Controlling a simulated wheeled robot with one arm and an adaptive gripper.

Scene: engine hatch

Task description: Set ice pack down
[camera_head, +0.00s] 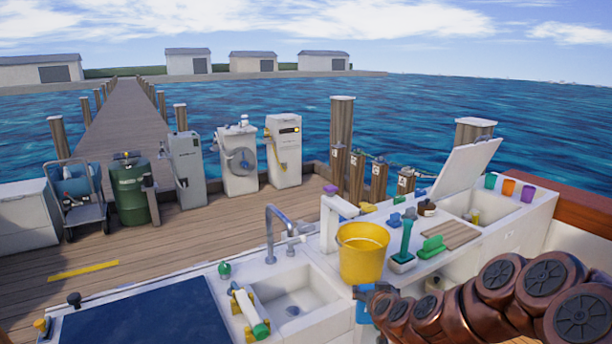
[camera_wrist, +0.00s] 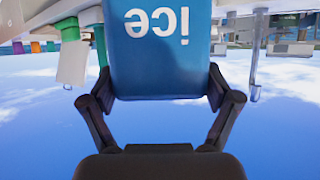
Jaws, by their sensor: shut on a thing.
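A blue ice pack (camera_wrist: 158,70) with white "ice" lettering fills the upper middle of the wrist view, the letters upside down. My gripper (camera_wrist: 160,92) is shut on it, one dark finger at each side. In the head view a bit of the blue ice pack (camera_head: 362,308) shows in front of the white counter, below the yellow bucket. My bronze arm comes in from the lower right and hides part of the counter front. The far end of the pack is cut off in the wrist view.
A yellow bucket (camera_head: 363,255) stands on the counter beside the sink (camera_head: 300,295) and faucet (camera_head: 275,225). Green brushes (camera_head: 403,255), a slatted wooden board (camera_head: 450,235) and a raised white lid (camera_head: 466,168) are to its right. A dark blue panel (camera_head: 140,322) lies at lower left.

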